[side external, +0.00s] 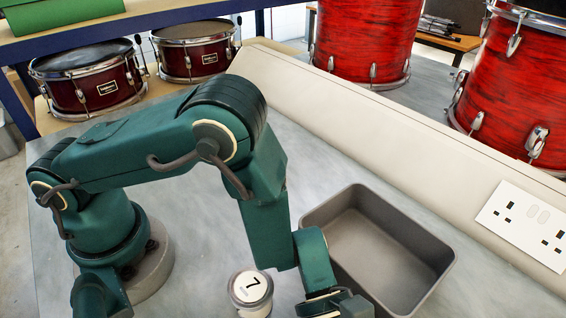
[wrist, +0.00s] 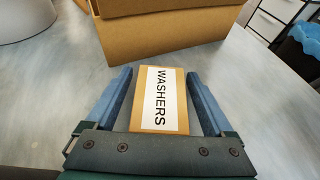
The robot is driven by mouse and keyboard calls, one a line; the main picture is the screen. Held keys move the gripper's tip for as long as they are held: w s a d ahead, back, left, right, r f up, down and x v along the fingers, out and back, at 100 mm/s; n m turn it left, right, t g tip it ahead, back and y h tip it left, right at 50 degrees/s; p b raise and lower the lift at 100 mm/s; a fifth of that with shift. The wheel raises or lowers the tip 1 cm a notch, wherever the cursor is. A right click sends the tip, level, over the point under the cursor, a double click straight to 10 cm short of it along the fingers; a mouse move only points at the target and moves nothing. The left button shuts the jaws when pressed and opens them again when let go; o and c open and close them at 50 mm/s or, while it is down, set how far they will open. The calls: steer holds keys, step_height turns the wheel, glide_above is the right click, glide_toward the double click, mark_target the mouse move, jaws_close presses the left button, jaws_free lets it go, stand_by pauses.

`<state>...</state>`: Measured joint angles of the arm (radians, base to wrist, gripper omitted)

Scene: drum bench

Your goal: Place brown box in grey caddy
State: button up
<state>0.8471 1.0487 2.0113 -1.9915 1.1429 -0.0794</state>
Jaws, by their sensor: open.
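The brown box (wrist: 145,118) shows in the wrist view, with a white label reading WASHERS on its top. My gripper (wrist: 165,80) is open, one blue finger on each side of the box, with a gap visible on both sides. I cannot tell how far down the fingers reach. In the side external view my wrist hides the box and the fingers are out of sight below. The grey caddy (side external: 345,215) is an open, empty rectangular bin, just right of and behind my wrist.
A round container labelled 7 (side external: 250,290) stands left of my wrist. A larger brown cardboard box (wrist: 160,45) stands beyond the fingers in the wrist view. A beige trunking with a white socket plate (side external: 525,222) runs behind the caddy. Red drums (side external: 365,40) are beyond it.

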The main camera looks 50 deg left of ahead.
steer(key=v, duration=1.2)
steer(key=a+r+m+t+y, duration=0.5)
steer(key=a+m+y, duration=0.1)
steer(key=a, duration=0.5)
steer(key=s+a+r+m+t+y, duration=0.1)
steer(key=a+r+m+t+y, duration=0.4)
steer(key=a, duration=0.7)
steer(key=shift+a+r+m+y, duration=0.25)
steer(key=shift+r+m+y, duration=0.25)
steer(key=shift+m, duration=0.6)
steer(key=shift+o, duration=0.4)
steer(key=shift+a+r+t, duration=0.15)
steer(key=shift+a+t, duration=0.25)
